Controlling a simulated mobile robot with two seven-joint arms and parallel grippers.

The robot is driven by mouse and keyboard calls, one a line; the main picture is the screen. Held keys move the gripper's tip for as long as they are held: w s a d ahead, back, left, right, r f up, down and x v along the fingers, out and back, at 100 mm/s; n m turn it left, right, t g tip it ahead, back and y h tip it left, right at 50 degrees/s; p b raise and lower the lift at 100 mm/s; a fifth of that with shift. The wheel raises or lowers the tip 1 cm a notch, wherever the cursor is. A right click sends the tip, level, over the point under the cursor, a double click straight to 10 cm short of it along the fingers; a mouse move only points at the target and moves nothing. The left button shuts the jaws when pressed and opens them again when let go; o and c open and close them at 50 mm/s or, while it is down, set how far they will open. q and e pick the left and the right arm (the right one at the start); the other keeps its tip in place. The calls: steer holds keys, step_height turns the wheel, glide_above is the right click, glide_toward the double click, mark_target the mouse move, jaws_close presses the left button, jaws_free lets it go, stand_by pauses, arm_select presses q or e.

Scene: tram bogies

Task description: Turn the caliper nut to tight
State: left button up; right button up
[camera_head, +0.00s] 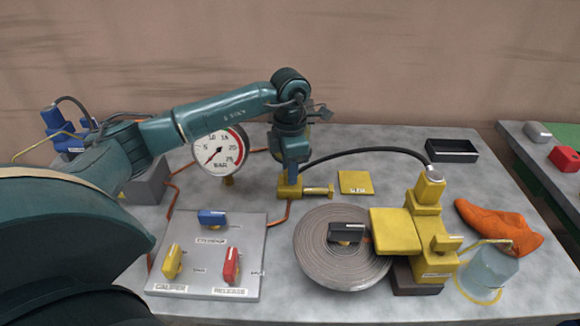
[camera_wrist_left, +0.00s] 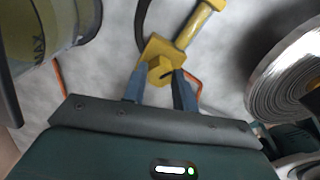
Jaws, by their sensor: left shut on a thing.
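My left gripper (camera_head: 291,177) reaches down from above onto a yellow block (camera_head: 285,190) in the middle of the table. In the left wrist view, its two blue-grey fingers (camera_wrist_left: 160,92) are shut on a yellow hexagonal nut (camera_wrist_left: 160,70) on that block. A dark mark shows on the nut. A thick yellow stub (camera_head: 318,191) sticks out of the block to the right. A black hose (camera_head: 365,155) arcs from near the block to the yellow caliper (camera_head: 430,232) beside the disc. In the head view the fingers hide most of the nut. My right gripper is not in view.
A pressure gauge (camera_head: 219,151) stands left of the gripper. A grey panel (camera_head: 210,262) with blue, yellow and red handles lies in front. The ribbed disc (camera_head: 325,265), an orange cloth (camera_head: 500,225), a clear cup (camera_head: 488,272) and a black tray (camera_head: 452,150) are right.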

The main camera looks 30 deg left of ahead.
arm_select(q)
steer(key=shift+c, duration=1.2)
